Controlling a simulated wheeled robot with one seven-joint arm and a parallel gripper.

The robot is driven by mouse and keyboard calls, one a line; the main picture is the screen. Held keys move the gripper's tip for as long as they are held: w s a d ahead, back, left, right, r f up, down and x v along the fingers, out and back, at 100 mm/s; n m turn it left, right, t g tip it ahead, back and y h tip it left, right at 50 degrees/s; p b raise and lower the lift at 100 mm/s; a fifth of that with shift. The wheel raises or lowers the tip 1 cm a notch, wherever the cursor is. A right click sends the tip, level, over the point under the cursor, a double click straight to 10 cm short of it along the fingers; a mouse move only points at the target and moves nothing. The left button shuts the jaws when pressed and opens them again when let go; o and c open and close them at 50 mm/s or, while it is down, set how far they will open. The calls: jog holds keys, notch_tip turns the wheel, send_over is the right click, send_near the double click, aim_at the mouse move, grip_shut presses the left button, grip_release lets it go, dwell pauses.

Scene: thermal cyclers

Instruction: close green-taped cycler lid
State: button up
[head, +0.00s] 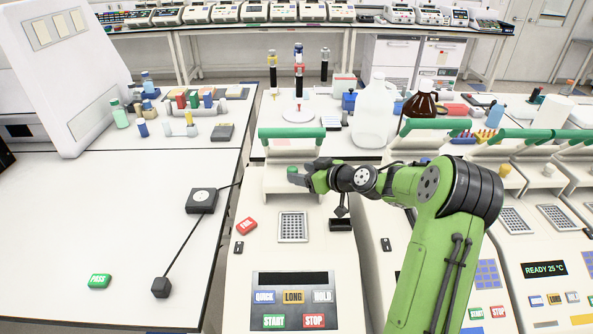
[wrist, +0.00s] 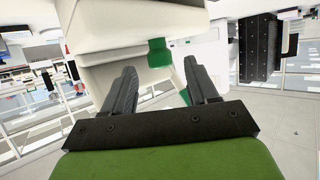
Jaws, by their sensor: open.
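The nearest cycler (head: 250,235) has a grey sample block (head: 293,227) exposed and its lid (head: 291,152) raised, with a green bar (head: 291,132) across the top. A small green piece (head: 292,169) shows on the front of this lid, and a green piece also shows in the wrist view (wrist: 158,53). My gripper (head: 299,177) is in front of the raised lid, close to the green piece. In the wrist view my gripper (wrist: 162,82) has its fingers spread and empty, with the green piece beyond them. I cannot tell whether it touches the lid.
More cyclers with raised green-barred lids stand to the right; one display (head: 544,269) reads READY 25 °C. A white jug (head: 374,118) and a brown bottle (head: 419,105) stand behind. The left table (head: 90,220) is mostly clear, with a green PASS block (head: 99,281).

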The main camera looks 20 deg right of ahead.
aim_at(296, 171)
jog(key=x, duration=0.3)
jog(key=shift+w+a+f, duration=0.1)
jog(key=shift+w, duration=0.1)
jog(key=shift+c, duration=0.3)
grip_shut()
